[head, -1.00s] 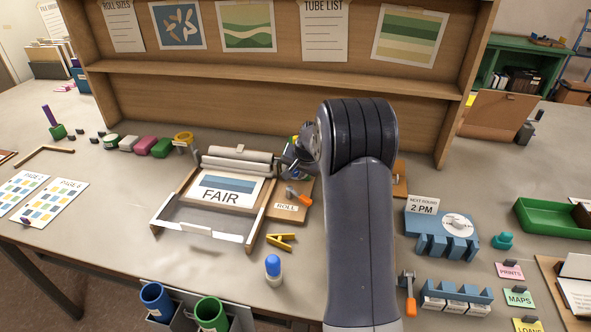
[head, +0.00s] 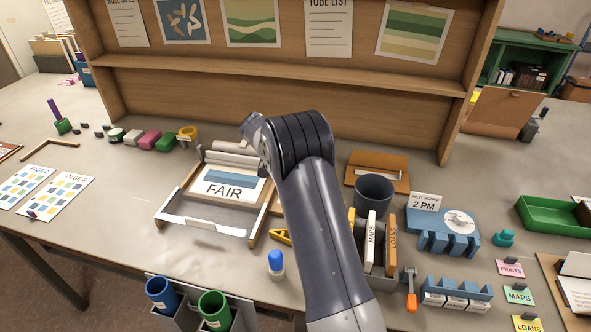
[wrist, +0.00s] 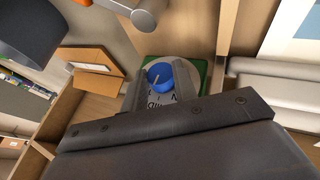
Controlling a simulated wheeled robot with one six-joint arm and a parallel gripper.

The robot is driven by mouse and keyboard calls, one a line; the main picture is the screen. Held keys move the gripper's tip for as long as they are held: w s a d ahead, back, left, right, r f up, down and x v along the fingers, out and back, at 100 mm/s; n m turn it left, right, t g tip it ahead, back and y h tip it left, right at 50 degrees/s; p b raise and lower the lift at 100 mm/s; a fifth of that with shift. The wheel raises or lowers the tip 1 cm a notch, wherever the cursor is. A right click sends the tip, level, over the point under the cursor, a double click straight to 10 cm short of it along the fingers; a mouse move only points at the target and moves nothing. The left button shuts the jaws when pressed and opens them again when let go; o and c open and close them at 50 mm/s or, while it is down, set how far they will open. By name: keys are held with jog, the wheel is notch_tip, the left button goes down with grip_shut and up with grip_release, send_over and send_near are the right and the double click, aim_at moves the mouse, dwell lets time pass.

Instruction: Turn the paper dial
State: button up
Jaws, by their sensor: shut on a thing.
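The paper dial shows in the wrist view as a round blue knob (wrist: 157,70) with a pale pointer line. It sits on a lettered grey face over a green base (wrist: 191,64). My gripper (wrist: 158,82) has its grey fingers at either side of the knob and is shut on it. Part of the lettering is hidden by the gripper body. In the head view my arm covers the dial and the fingertips; only my wrist shows beside the roller.
A press frame with a FAIR sheet (head: 228,184) lies left of my arm. A dark cup (head: 373,190) and upright MAPS (head: 371,240) and LOANS (head: 391,240) boxes stand close to its right. A wooden shelf (head: 300,82) rises behind. A blue glue bottle (head: 276,264) stands in front.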

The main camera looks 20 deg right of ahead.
jog(key=h, duration=0.1)
jog(key=g+h+b, duration=0.1)
jog(key=f+n+g+h, duration=0.1)
jog(key=shift+w+a+h+b, duration=0.15)
jog(key=shift+a+h+b, duration=0.15)
jog(key=shift+h+b, duration=0.1)
jog(key=shift+a+n+g+h+b, duration=0.1)
jog(key=shift+n+g+h+b, duration=0.6)
jog(key=shift+h, duration=0.9)
jog(key=shift+f, duration=0.1)
jog(key=o, duration=1)
jog(key=shift+w, duration=0.1)
jog(key=b+v, duration=0.1)
jog(key=v, duration=0.9)
jog(key=shift+w+a+b, duration=0.1)
jog(key=shift+a+b, duration=0.3)
